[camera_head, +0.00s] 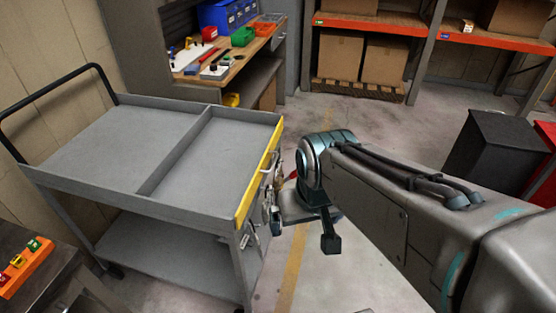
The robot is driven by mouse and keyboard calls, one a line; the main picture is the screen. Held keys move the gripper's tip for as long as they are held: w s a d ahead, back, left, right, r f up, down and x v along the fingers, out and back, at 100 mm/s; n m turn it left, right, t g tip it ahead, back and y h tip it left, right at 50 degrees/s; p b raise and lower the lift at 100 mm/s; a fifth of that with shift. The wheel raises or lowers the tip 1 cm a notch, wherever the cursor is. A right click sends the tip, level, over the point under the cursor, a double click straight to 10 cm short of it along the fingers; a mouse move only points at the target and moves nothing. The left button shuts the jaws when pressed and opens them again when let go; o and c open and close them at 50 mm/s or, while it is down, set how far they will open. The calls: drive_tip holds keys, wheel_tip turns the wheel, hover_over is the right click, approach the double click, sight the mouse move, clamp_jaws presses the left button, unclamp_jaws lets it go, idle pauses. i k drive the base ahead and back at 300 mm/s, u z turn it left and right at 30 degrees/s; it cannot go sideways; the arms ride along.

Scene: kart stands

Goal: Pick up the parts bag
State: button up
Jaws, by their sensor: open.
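My arm reaches in from the right, and its wrist bends down beside the right end of a grey cart (172,139). My gripper (304,222) hangs low there, seen from above and partly hidden by the wrist. One dark finger shows clearly below the wrist. The jaws are open, and I see nothing held between them. Several small items (271,212) hang on the cart's right end, close to the gripper. They are small and partly covered, so I cannot tell whether one is the parts bag. No bag shows clearly elsewhere.
The cart's top tray is empty, with a divider and a yellow right edge (258,175). A workbench (257,46) with tools and bins stands behind. Shelving (375,24) holds cardboard boxes. Dark and red bins stand right. An orange strip (27,270) lies at lower left. Floor below my gripper is open.

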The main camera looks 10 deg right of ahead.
sight(279, 180)
drive_tip(key=u, duration=0.35)
drive_tip(key=k, duration=1.3)
drive_tip(key=z, duration=0.15)
drive_tip(key=i, duration=0.55)
drive_tip(key=z, duration=0.85)
drive_tip(key=i, duration=0.7)
drive_tip(key=u, duration=0.6)
drive_tip(key=i, duration=0.8)
drive_tip(key=u, duration=0.8)
